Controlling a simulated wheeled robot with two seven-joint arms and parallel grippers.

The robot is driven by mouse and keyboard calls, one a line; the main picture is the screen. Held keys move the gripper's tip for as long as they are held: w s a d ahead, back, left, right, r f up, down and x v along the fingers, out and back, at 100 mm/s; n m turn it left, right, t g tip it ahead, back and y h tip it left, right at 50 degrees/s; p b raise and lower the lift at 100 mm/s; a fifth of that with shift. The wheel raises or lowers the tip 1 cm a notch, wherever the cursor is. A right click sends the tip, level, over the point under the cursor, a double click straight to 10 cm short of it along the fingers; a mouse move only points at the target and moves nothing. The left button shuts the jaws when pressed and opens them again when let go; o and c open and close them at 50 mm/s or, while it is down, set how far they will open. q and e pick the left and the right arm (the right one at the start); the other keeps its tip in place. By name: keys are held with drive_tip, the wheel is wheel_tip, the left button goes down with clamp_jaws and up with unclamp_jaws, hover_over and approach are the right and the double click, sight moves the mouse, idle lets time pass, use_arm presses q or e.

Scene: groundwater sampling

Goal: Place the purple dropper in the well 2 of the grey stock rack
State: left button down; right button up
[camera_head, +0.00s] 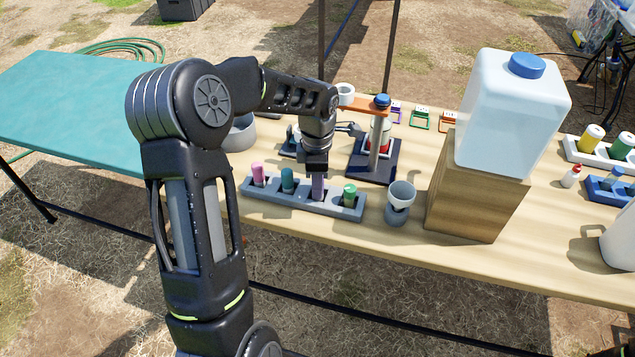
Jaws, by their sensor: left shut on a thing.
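The grey stock rack (303,206) stands near the front edge of the wooden table. A pink dropper (258,173) and a teal dropper (288,179) stand in it on the left, and a green dropper (349,194) at its right end. My left gripper (316,172) points down over the rack and is shut on the purple dropper (318,186), which is upright between the teal and green ones. Its lower end meets the rack in the picture; I cannot tell whether it is seated in the well. My right gripper is not in view.
A grey cup (399,198) stands right of the rack. Behind is a stand with an orange arm (362,105). A wooden block (470,190) bears a large translucent jug (512,115). Another rack (600,150) with bottles is at far right. A teal table (80,105) is left.

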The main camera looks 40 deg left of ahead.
use_arm(q)
drive_tip(key=shift+f, duration=0.2)
drive_tip(key=c, duration=1.2)
unclamp_jaws()
drive_tip(key=shift+r, duration=0.1)
drive_tip(key=shift+r, duration=0.1)
wheel_tip(320, 180, up, 12)
drive_tip(key=shift+r, duration=0.1)
